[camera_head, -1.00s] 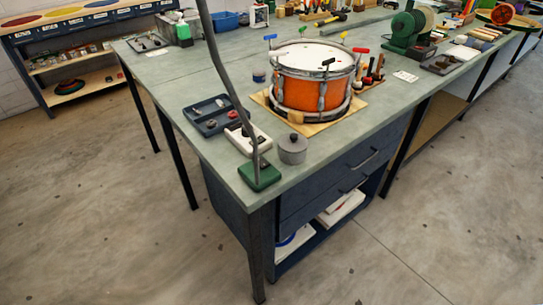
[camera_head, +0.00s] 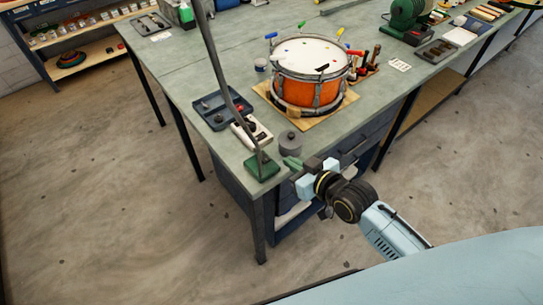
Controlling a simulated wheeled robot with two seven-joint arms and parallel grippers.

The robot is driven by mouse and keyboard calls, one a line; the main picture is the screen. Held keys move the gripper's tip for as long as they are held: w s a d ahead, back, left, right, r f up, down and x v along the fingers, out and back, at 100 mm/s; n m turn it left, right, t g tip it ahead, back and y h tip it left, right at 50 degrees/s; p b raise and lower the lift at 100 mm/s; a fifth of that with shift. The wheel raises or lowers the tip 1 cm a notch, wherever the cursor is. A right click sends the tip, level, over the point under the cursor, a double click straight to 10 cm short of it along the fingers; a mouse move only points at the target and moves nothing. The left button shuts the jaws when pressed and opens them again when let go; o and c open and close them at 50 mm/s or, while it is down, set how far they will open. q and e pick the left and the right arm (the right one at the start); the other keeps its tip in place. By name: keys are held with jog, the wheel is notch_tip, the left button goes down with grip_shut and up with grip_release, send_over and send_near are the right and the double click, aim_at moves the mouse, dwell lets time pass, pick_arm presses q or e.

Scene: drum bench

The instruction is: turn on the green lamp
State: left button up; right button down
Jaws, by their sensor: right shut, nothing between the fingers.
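The green lamp's base (camera_head: 262,168) stands on the near corner of the bench, and its thin grey stem (camera_head: 218,70) rises, leaning left, out of the top of the view. The lamp's head is out of view, so I cannot tell whether it is lit. My right gripper (camera_head: 289,162) comes in from the lower right. It is shut and empty, with its fingertips at the bench's near edge, just right of the green base. A small gap seems to show between them. My left gripper is not in view.
A lidded grey pot (camera_head: 290,144) stands just behind my right gripper. A white box (camera_head: 252,132) and a dark tray (camera_head: 213,108) lie behind the lamp base. An orange drum (camera_head: 296,92) sits on a wooden board (camera_head: 322,117).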

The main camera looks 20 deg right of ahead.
send_over(272, 168)
jog(key=f, duration=0.1)
jog(key=f+b, duration=0.1)
jog(key=f, duration=0.1)
jog(key=shift+w+f, duration=0.2)
jog(key=shift+f, duration=0.05)
notch_tip(272, 168, down, 3)
jog(key=shift+f, duration=0.6)
jog(key=shift+s+f+b, duration=0.15)
jog(key=shift+f+b, duration=0.25)
jog(key=shift+f, duration=0.05)
